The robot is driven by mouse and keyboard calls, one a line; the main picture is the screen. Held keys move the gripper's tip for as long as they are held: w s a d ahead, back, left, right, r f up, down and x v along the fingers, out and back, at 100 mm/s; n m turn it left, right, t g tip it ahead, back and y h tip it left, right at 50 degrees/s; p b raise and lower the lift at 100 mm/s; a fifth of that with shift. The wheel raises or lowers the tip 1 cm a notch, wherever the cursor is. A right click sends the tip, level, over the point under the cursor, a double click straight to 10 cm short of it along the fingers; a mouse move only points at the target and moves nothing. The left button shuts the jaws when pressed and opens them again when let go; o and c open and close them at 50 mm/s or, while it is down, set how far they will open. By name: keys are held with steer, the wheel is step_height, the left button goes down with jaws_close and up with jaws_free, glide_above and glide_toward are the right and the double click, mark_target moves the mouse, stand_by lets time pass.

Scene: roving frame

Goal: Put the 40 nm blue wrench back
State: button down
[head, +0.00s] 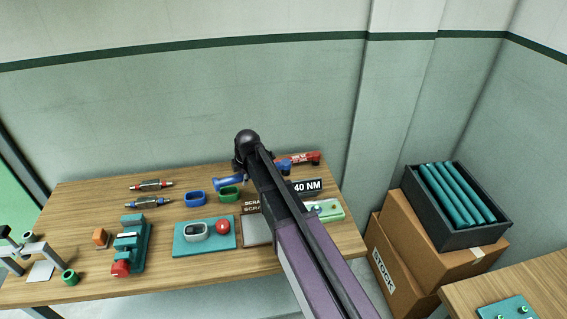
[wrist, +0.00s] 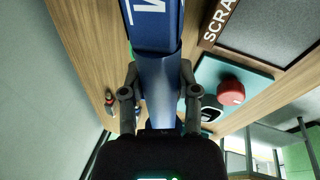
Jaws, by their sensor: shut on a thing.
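A blue wrench (wrist: 158,85) with white lettering at its upper end lies between the two fingers of my gripper (wrist: 160,98) in the wrist view. The gripper is shut on it. In the head view, a blue handle end (head: 228,182) shows left of my arm, and a blue part (head: 286,165) shows to its right. My arm hides the middle and the gripper's fingers. The black "40 NM" sign (head: 307,187) stands right of my arm on the wooden table (head: 190,265). I cannot tell whether the wrench touches the table.
A red wrench-like tool (head: 303,158) lies behind the blue one. A scrap tray (head: 256,232), a teal mat (head: 190,250), blue (head: 195,198) and green (head: 229,193) rings and two screwdriver-like tools (head: 150,185) are nearby. Cardboard boxes (head: 440,234) stand right of the table.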

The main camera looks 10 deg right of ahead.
steer(key=w+d+m, duration=0.1)
steer(key=w+d, duration=0.1)
steer(key=d, duration=0.3)
steer(key=w+d+f+m+b, duration=0.1)
steer(key=w+d, duration=0.1)
steer(key=d, duration=0.3)
steer(key=w+d, duration=0.2)
steer(key=d, duration=0.4)
steer(key=shift+w+f+m+h+b, duration=0.3)
steer(key=shift+m+h, duration=0.1)
steer(key=shift+f+b, duration=2.85)
steer(key=shift+b, duration=0.05)
steer(key=shift+f+b, duration=1.1)
steer(key=shift+c, duration=1.3)
jaws_free()
steer(key=shift+r, duration=0.1)
